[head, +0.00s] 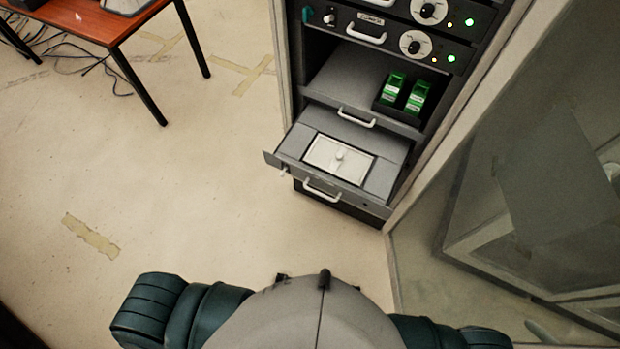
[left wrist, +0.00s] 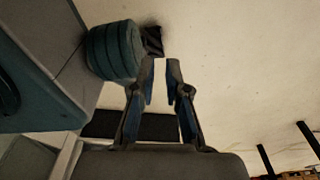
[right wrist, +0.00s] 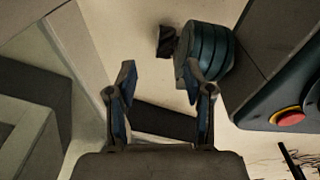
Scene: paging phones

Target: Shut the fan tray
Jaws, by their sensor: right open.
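In the head view a grey tray (head: 292,144) is pulled out low in the rack, with a white panel and knob on top. It appears to be the fan tray. Its front has a pale handle (head: 322,191). Neither gripper shows in the head view. In the left wrist view my left gripper (left wrist: 160,68) has its fingertips a little apart with nothing between them. In the right wrist view my right gripper (right wrist: 159,76) is open wider and empty. The tray shows in neither wrist view, and both grippers are away from it.
Above the tray is a shelf with a handle (head: 355,117) and green boxes (head: 404,93). Rack units with dials (head: 416,42) sit higher. A glass-like door panel (head: 560,130) stands at right. A red-brown table (head: 90,20) is at upper left. The floor (head: 190,180) left of the rack is clear.

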